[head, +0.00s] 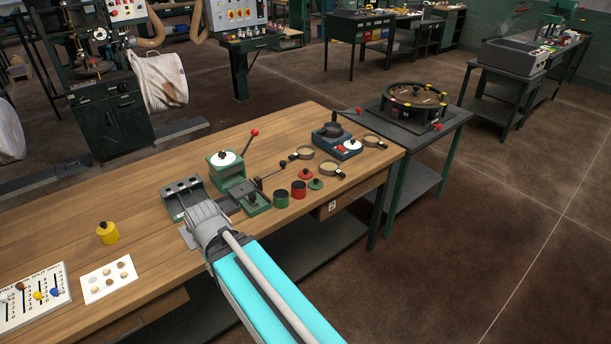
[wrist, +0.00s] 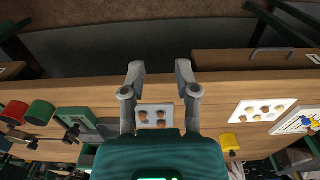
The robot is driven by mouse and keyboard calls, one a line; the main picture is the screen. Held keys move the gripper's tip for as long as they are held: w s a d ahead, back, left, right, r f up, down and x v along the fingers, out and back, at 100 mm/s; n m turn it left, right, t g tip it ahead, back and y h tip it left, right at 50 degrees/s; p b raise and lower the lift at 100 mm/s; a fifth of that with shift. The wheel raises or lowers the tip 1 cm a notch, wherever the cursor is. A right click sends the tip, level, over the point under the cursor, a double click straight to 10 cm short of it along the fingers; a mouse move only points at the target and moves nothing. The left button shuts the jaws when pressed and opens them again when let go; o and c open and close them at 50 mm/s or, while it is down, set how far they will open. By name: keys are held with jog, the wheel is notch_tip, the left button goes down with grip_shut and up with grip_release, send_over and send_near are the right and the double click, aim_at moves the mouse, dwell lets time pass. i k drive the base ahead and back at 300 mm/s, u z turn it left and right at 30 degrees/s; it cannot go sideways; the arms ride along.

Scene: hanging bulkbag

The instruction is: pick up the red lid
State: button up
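The red lid (head: 305,174), a small disc with a dark knob, lies on the wooden bench near its front edge in the head view. It is beside a green lid (head: 316,184) and behind a red pot (head: 298,190) and a green pot (head: 281,199). I cannot make out the red lid in the wrist view, where the red pot (wrist: 14,112) and green pot (wrist: 40,112) show at the far left. My gripper (wrist: 160,68) is open and empty above the bench's front edge, well left of the lid. In the head view my arm hides its fingers.
A green press (head: 227,170) with a red-knobbed lever and a grey box (head: 183,198) stand by my wrist. A yellow pot (head: 107,232) and a white card with discs (head: 109,279) are at left. Bare bench lies between them.

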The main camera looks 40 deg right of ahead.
aim_at(306, 174)
jog(key=z, duration=0.55)
jog(key=k, duration=1.35)
jog(key=u, duration=0.05)
jog(key=i, duration=1.9)
jog(key=z, duration=0.7)
